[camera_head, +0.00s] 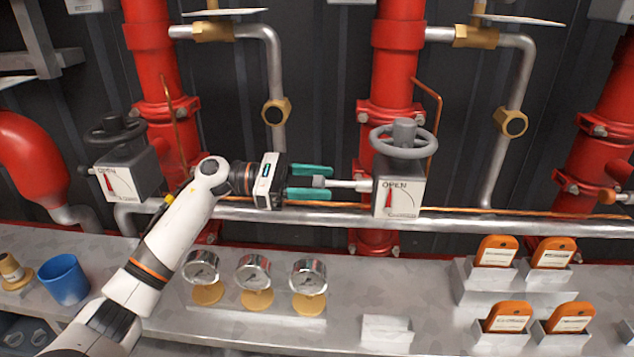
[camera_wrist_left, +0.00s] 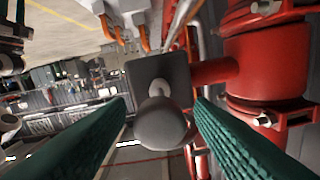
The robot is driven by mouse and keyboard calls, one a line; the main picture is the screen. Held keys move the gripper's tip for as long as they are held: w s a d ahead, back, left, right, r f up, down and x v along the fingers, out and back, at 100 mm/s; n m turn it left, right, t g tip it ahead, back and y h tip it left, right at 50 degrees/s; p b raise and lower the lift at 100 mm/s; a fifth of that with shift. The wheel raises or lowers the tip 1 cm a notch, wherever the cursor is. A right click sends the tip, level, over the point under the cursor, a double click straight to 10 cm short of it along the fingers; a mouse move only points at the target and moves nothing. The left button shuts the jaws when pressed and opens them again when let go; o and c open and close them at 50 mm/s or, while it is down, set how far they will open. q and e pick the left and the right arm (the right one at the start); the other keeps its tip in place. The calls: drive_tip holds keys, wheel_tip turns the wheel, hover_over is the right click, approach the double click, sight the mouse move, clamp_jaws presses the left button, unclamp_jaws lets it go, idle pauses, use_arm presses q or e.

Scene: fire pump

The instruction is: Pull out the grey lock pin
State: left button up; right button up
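The grey lock pin (camera_head: 346,185) sticks out to the left from the side of the middle grey valve box (camera_head: 399,190), which is marked OPEN. Its rounded grey knob is at the free end. In the left wrist view the pin's knob (camera_wrist_left: 163,123) sits between the fingers, with the dark box side (camera_wrist_left: 158,70) behind it. My left gripper (camera_head: 310,183) comes in level from the left. Its two green fingers are open, one above and one below the knob in the head view. The left wrist view (camera_wrist_left: 163,135) shows narrow gaps beside the knob. My right gripper is not recognisable.
A grey handwheel (camera_head: 404,138) tops the valve box. Red pipes (camera_head: 390,70) stand behind, and a horizontal silver pipe (camera_head: 460,222) runs below. The bench holds several gauges (camera_head: 254,273), a blue cup (camera_head: 64,279) and orange tags (camera_head: 496,250) in holders. Another valve box (camera_head: 128,175) stands left.

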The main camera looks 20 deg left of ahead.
use_arm(q)
drive_tip(key=v, duration=0.7)
drive_tip(key=shift+a, duration=0.2)
use_arm(e)
drive_tip(key=shift+w, duration=0.2)
drive_tip(key=shift+w, duration=0.1)
